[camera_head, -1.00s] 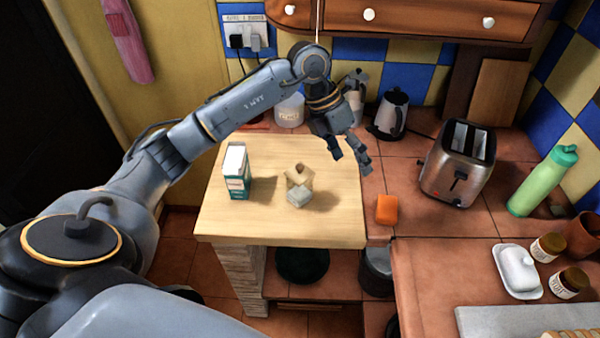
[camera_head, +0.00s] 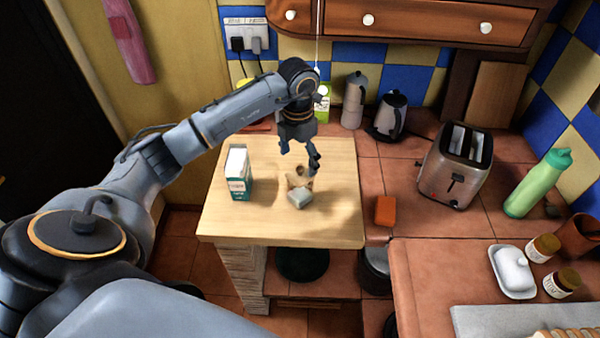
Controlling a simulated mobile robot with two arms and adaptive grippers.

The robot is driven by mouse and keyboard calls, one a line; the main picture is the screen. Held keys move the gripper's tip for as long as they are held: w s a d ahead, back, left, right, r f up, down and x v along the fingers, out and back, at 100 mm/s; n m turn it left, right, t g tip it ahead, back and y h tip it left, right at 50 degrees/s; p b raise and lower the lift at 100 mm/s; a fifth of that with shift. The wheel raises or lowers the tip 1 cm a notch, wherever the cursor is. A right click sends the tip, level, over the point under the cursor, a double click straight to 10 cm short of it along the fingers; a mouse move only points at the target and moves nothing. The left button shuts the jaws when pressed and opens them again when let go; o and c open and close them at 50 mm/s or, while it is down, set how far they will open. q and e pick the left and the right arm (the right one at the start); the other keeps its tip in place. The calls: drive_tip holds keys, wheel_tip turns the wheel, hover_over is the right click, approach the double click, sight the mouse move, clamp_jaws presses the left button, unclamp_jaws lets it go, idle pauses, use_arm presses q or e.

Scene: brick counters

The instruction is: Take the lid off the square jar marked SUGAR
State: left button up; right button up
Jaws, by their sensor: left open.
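I cannot read the word SUGAR on anything now. A small beige, angular object (camera_head: 299,180) stands on the pale wooden top (camera_head: 325,227), with a grey-blue block (camera_head: 300,197) at its front; whether they are one thing I cannot tell. My left gripper (camera_head: 302,162) is open, pointing down just above and behind the beige object, its fingers partly overlapping it in the picture. No contact can be made out. The back counter behind my left wrist is hidden. My right gripper is not in view.
A teal-and-white carton (camera_head: 238,172) stands left on the wooden top. An orange block (camera_head: 386,210) lies to the right. The front of the wooden top is clear.

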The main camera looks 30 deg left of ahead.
sight(300, 168)
use_arm(q)
drive_tip(key=f+p, duration=0.1)
drive_tip(key=f, duration=0.2)
drive_tip(key=f+p, duration=0.1)
drive_tip(key=shift+w+f+p, duration=0.2)
drive_tip(key=shift+w+p, duration=0.1)
drive_tip(key=shift+p, duration=0.05)
drive_tip(key=shift+f, duration=0.35)
drive_tip(key=c, duration=1.1)
